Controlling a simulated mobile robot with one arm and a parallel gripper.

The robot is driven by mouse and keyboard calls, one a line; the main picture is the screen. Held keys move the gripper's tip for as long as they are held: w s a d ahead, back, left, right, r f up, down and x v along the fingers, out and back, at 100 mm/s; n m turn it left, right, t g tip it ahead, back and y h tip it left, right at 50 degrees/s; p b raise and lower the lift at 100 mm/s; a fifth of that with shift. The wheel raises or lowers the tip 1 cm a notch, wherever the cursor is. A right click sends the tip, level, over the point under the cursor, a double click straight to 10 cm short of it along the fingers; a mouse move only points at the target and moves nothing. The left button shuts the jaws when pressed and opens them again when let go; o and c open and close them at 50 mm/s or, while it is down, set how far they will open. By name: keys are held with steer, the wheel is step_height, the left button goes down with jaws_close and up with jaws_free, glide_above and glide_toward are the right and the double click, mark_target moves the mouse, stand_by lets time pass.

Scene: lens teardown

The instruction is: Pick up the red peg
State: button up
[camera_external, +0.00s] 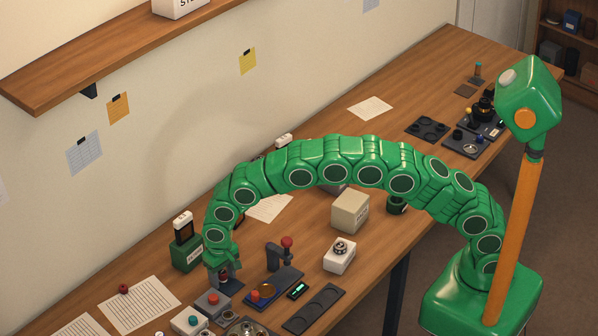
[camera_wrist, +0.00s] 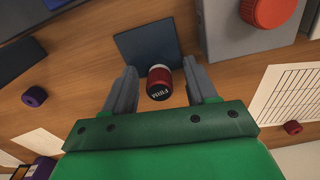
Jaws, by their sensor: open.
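My gripper (camera_external: 222,266) points down over the bench at the front left in the external view. In the wrist view its two grey fingers (camera_wrist: 160,72) are open, one on each side of a short red cylinder (camera_wrist: 159,82) with a dark end lettered "FIRM". I see gaps between it and the fingers. The cylinder is at the edge of a dark square plate (camera_wrist: 148,48); contact is unclear. A smaller red piece (camera_wrist: 293,128) lies by a lined paper at the right, outside the fingers; it also shows in the external view (camera_external: 123,289).
A grey box with a red button (camera_wrist: 267,12) stands close by the fingers. A purple piece (camera_wrist: 34,96) lies at the left of the wrist view. A green box (camera_external: 184,254) stands beside my gripper. A lined paper (camera_external: 140,303) lies on the wooden bench.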

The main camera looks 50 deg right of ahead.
mark_target(222, 272)
jaws_close()
steer(key=shift+r, duration=0.1)
steer(key=shift+r, duration=1.6)
steer(key=s+d+r, duration=0.8)
steer(key=s+r, duration=0.1)
steer(key=s, duration=0.2)
steer(key=shift+s+r, duration=0.3)
steer(key=shift+r, duration=0.05)
